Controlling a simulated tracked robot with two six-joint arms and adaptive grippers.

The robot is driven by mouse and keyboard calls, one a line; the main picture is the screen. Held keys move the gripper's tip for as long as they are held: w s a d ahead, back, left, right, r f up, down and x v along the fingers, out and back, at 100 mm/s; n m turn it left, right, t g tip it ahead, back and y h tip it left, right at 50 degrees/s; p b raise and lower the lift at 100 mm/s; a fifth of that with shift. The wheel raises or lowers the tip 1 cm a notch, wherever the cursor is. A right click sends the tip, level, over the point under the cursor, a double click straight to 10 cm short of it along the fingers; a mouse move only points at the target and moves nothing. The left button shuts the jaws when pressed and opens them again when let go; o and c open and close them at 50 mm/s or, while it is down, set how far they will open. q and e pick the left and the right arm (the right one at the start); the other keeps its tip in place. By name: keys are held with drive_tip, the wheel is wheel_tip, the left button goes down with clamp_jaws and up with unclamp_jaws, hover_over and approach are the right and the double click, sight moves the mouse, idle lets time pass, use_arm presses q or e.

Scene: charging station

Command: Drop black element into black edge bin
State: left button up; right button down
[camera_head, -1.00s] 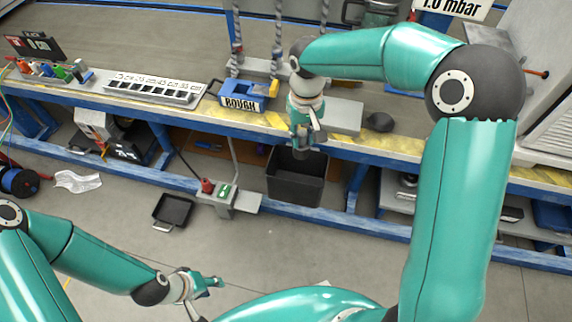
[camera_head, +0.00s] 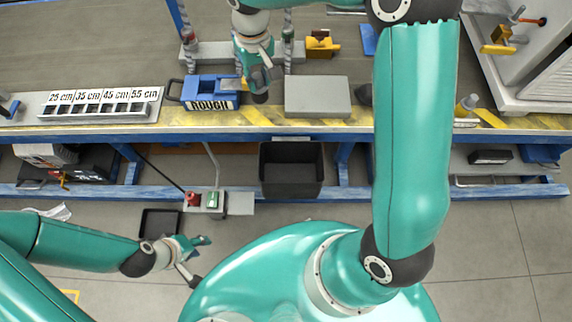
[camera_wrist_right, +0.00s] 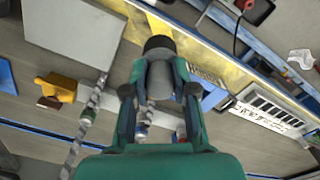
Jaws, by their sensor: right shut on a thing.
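The black bin (camera_head: 291,181) is below the table's front edge, open side up, in the middle of the head view. My right gripper (camera_head: 261,82) appears over the table, between the blue ROUGH box and the grey block, above and a little left of the bin in the picture. In the right wrist view my right gripper (camera_wrist_right: 159,90) is shut on the black element (camera_wrist_right: 159,45), whose dark round end sticks out past the fingers. My left gripper (camera_head: 201,261) is open and empty, low at the left, away from the bin.
The blue ROUGH box (camera_head: 210,92) and grey block (camera_head: 318,97) sit near the table edge (camera_head: 400,134). A labelled white rack (camera_head: 100,105) lies to the left. Below are a red-and-green switch box (camera_head: 205,203) and a black tray (camera_head: 160,223) on the floor.

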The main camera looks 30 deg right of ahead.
drive_tip(key=shift+w+a, duration=0.1)
drive_tip(key=shift+a, duration=0.15)
drive_tip(key=s+d+f+b, duration=0.2)
drive_tip(key=s+f+b, duration=0.4)
drive_tip(key=f+b, duration=0.2)
drive_tip(key=s+d+f+b, duration=0.2)
drive_tip(key=s+f+b, duration=0.4)
drive_tip(key=f, duration=0.7)
drive_tip(key=b, duration=0.2)
drive_tip(key=shift+s+b, duration=0.3)
drive_tip(key=shift+b, duration=0.05)
drive_tip(key=shift+d+f, duration=0.1)
drive_tip(key=c, duration=0.8)
unclamp_jaws()
drive_tip(key=shift+c, duration=0.2)
